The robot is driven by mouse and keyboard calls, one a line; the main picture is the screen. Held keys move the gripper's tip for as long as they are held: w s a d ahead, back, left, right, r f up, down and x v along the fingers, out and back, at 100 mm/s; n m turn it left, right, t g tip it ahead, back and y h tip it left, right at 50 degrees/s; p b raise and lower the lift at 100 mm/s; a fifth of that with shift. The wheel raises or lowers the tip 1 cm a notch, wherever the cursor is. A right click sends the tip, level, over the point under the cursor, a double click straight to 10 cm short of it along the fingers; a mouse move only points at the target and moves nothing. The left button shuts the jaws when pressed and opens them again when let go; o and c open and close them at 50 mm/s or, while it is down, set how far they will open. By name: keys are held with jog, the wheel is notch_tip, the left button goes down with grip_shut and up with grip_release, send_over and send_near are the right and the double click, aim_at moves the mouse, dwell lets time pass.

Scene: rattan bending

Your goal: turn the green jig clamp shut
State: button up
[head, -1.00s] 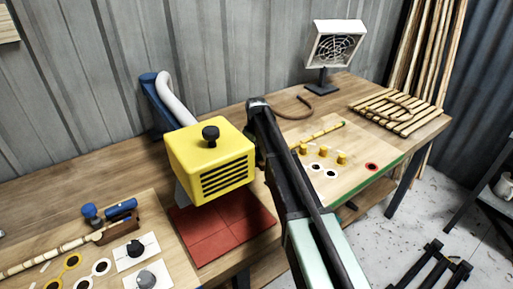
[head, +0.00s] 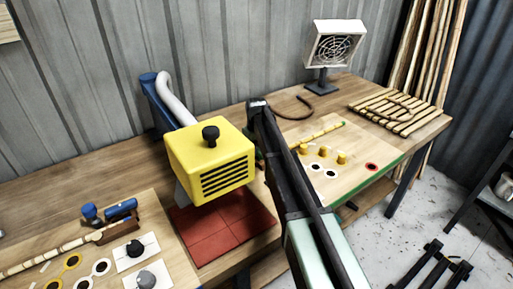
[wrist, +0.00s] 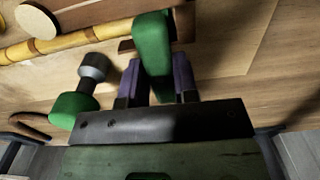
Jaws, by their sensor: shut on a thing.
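The green jig clamp handle (wrist: 153,48) stands between the two purple fingers of my gripper (wrist: 159,80) in the wrist view. The fingers are shut on it, one on each side. A bamboo-like rattan pole (wrist: 75,42) lies across the upper left of that view, left of the handle. In the head view my own arm and the yellow machine hide the gripper and most of the clamp. Only a small dark green part (head: 259,158) shows there, beside my arm.
A second green part (wrist: 73,109) with a grey cylinder stands left of my gripper. The yellow vented machine (head: 210,160) stands close to my arm over a red mat (head: 225,230). Yellow pegs (head: 342,157) stand on the right board. A fan (head: 334,48) is at the back.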

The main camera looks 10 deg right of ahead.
jog(key=o, duration=0.9)
notch_tip(320, 180, up, 11)
jog(key=p, duration=1.1)
jog(key=shift+f, duration=0.1)
